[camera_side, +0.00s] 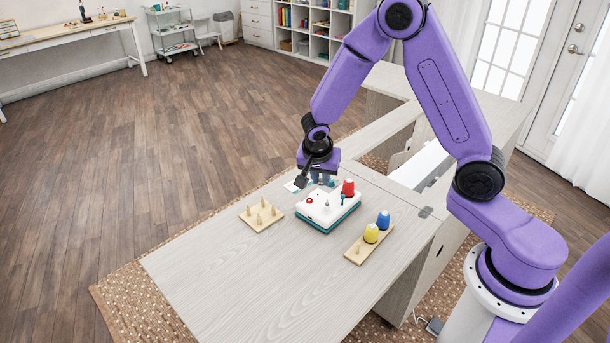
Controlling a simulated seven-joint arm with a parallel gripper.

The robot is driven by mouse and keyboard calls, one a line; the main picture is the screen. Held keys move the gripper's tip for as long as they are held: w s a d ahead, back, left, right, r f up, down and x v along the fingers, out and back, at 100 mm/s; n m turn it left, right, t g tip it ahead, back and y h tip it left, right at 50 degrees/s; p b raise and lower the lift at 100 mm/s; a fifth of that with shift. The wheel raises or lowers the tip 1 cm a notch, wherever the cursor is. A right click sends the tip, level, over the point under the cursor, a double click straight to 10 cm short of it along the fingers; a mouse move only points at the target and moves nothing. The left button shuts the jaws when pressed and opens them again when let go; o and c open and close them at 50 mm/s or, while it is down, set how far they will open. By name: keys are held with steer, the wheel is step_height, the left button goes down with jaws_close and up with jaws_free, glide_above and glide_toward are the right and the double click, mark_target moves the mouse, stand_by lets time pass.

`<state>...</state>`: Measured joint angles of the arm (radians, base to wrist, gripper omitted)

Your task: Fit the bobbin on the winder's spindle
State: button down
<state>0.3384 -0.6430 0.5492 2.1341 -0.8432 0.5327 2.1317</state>
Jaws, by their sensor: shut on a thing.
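The winder (318,219) is a white box with a teal base, standing on the light wooden cabinet top. It carries a red button (309,200), a small grey post (326,204) that looks like the spindle, a small teal post (343,200) and a red thread spool (348,187). My gripper (323,181) points down above the back edge of the winder, left of the red spool. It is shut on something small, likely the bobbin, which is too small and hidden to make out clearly.
A wooden peg board (261,214) with several pegs lies left of the winder. A wooden rack (358,253) with a yellow spool (371,233) and a blue spool (383,219) lies to the right. A pale sheet (293,186) lies behind. The cabinet's front top (260,275) is clear.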

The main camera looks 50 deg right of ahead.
steer(key=shift+s+d+f, duration=0.15)
steer(key=shift+d+f, duration=0.1)
steer(key=shift+f, duration=0.6)
steer(key=shift+s+d+f, duration=0.2)
steer(key=shift+d+f, duration=0.05)
steer(key=shift+f, duration=0.55)
steer(key=shift+s+d+f, duration=0.15)
steer(key=shift+d+f, duration=0.1)
steer(key=shift+f, duration=0.6)
steer(key=shift+f, duration=1)
stand_by(2.5)
steer(key=c, duration=1)
jaws_free()
steer(key=shift+r, duration=0.1)
steer(key=v, duration=1.7)
steer(key=shift+r, duration=0.1)
